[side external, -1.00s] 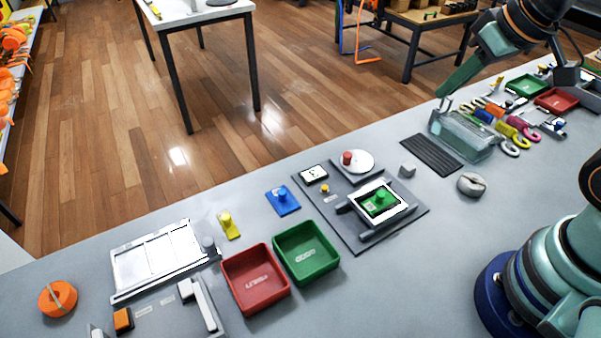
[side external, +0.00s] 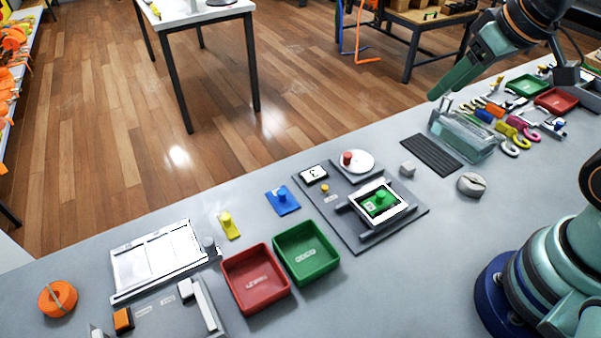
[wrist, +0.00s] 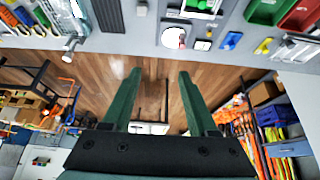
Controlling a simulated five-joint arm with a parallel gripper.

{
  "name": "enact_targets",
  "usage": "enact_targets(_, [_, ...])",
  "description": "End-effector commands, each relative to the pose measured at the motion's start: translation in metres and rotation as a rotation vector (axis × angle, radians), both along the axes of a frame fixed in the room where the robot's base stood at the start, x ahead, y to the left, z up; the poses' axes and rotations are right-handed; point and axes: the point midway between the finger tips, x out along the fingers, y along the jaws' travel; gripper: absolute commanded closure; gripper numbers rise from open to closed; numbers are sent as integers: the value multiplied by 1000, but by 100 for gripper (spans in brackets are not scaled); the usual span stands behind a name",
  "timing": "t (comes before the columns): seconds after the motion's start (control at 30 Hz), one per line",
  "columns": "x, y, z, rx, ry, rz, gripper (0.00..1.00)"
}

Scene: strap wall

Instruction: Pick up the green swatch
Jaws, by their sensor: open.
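The green swatch (side external: 380,200) has a round green knob and lies in a white-topped holder on the dark grey plate (side external: 345,232), right of the green bin. My gripper (side external: 433,97) is at the upper right of the side view, raised well above the bench and away from the swatch. In the wrist view my gripper (wrist: 160,73) shows two green fingers spread apart with nothing between them. The floor shows through the gap.
A blue swatch (side external: 282,200) and a yellow swatch (side external: 229,225) lie left of the plate. A green bin (side external: 333,267) and a red bin (side external: 228,283) stand in front. A clear box (side external: 465,137) and a grey block (side external: 471,185) are to the right.

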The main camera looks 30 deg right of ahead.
Motion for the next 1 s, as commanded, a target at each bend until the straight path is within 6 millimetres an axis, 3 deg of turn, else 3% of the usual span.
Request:
enact_targets(0.27, [4, 9, -8, 63, 61, -96, 41])
enact_targets(0.7, [22, 67, -70, 259, 395, -830, 41])
enact_targets(1.0, [21, 83, -94, 256, 453, -1076, 41])
